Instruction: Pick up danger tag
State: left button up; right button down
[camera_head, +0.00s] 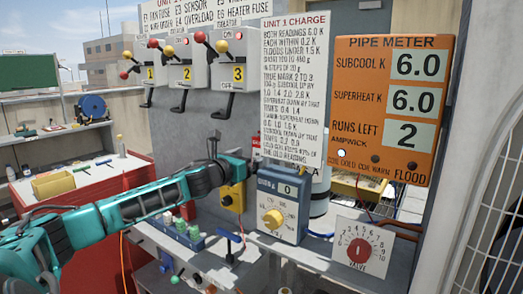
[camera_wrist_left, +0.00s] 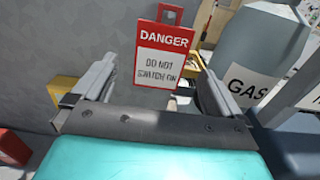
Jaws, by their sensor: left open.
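The danger tag (camera_wrist_left: 164,55) is a red and white card reading DANGER, DO NOT SWITCH ON, with a red loop at its top. In the left wrist view it hangs upright near a grey wall, ahead of my left gripper (camera_wrist_left: 150,78). The two fingers are spread wide, one toward each side of the tag, with nothing between them clearly gripped. In the head view my left gripper (camera_head: 236,168) reaches in from the left to the panel above the bench; its fingertips are hard to make out. My right gripper is not in view.
A gas cylinder (camera_wrist_left: 262,50) stands close to the right finger. A blue scale box (camera_head: 283,205) with a yellow dial and a yellow box (camera_head: 232,196) are near the gripper. An orange pipe meter (camera_head: 390,110) and a red valve dial (camera_head: 359,251) are to the right.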

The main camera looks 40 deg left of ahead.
aim_at(261, 152)
pick_arm(q)
jog(key=shift+w+a+r+p, duration=0.1)
jog(key=shift+w+p, duration=0.45)
jog(key=shift+w, duration=1.05)
jog(key=c, duration=1.1)
